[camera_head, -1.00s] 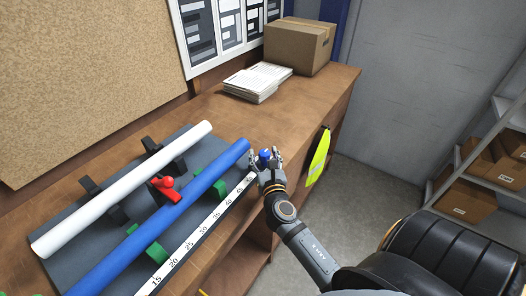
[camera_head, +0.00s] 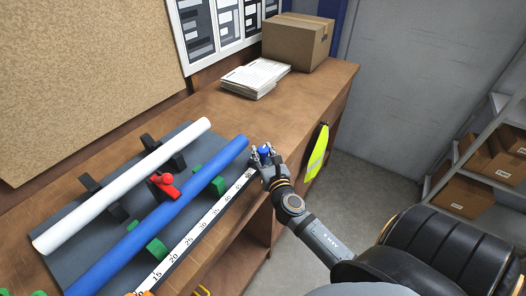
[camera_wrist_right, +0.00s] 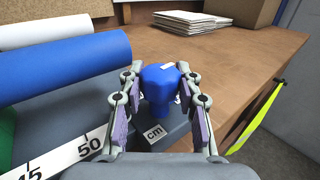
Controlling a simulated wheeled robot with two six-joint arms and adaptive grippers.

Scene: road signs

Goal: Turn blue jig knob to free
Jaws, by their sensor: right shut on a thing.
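The blue jig knob (camera_head: 264,151) stands at the right end of the grey jig board, past the end of the scale. In the right wrist view the blue knob (camera_wrist_right: 160,88) shows a faceted top with a small white mark pointing up and slightly right. My right gripper (camera_head: 264,153) is shut on the knob, with one finger on each side; it also shows in the right wrist view (camera_wrist_right: 161,90). The knob's base is partly hidden behind the fingers. My left gripper is not in view.
A blue tube (camera_head: 165,215) and a white tube (camera_head: 125,184) lie on the jig's green and black supports, with a red knob (camera_head: 164,182) between them. A white scale (camera_head: 205,229) runs along the front. Papers (camera_head: 256,77) and a cardboard box (camera_head: 297,42) stand at the back.

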